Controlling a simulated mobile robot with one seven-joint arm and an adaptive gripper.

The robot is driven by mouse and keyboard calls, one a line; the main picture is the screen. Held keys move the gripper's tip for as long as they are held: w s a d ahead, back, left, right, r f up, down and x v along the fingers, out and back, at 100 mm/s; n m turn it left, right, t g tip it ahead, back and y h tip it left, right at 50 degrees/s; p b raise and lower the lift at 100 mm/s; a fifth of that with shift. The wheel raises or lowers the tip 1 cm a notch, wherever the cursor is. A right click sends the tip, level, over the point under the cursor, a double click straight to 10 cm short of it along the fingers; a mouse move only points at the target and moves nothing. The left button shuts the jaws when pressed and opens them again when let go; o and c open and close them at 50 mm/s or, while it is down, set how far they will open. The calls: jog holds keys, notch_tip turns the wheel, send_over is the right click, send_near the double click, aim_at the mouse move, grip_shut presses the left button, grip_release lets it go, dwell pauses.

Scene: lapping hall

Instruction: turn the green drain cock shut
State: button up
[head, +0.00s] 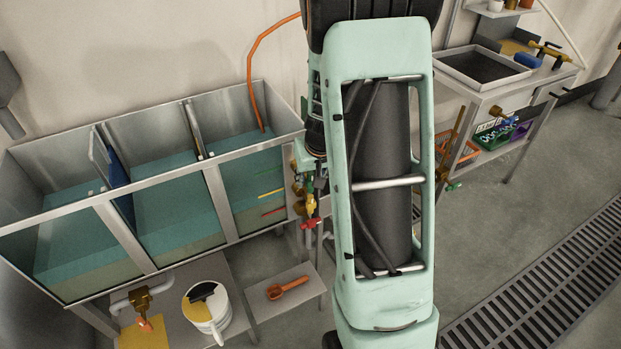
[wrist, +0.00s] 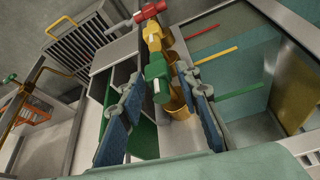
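The green drain cock (wrist: 156,72) shows in the wrist view as the nearest of a row of three coloured cocks on the end of the tank. Its green handle points toward the camera, with a pale end face. My gripper (wrist: 160,78) is open, with one blue-padded finger on each side of the green handle. I see gaps beside the handle and no clear contact. In the head view my arm and gripper hide the green cock. The yellow cock (head: 308,203) and red cock (head: 310,223) show below my gripper there.
The three-bay tank (head: 181,222) stands left of my arm, holding teal liquid. Another green-handled valve (head: 454,186) is at the right bench. A bucket (head: 207,310) and an orange scoop (head: 287,288) are on low shelves. A floor grate (head: 545,290) lies at lower right.

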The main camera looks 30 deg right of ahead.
grip_shut()
jog(key=shift+f+b, duration=0.15)
jog(key=shift+b, duration=0.4)
jog(key=y+b, duration=0.1)
jog(key=b, duration=0.3)
jog(key=shift+d+f+m+y, duration=0.2)
jog(key=shift+d+m+y, duration=0.1)
jog(key=shift+y, duration=0.1)
jog(key=shift+d+f+m+t+y+b, duration=0.2)
jog(key=shift+m+y+b, duration=0.55)
jog(key=shift+y, duration=1.75)
jog(key=shift+d+f+m+t+y+b, duration=0.2)
jog(key=shift+m+y+b, duration=0.5)
jog(key=shift+y, duration=1.8)
jog(key=shift+d+f+m+t+y+b, duration=0.1)
jog(key=shift+m+t+y+b, duration=0.25)
jog(key=shift+y+b, duration=1.45)
jog(key=shift+r+y+p, duration=0.1)
jog(key=shift+y+p, duration=0.6)
jog(key=shift+y, duration=0.1)
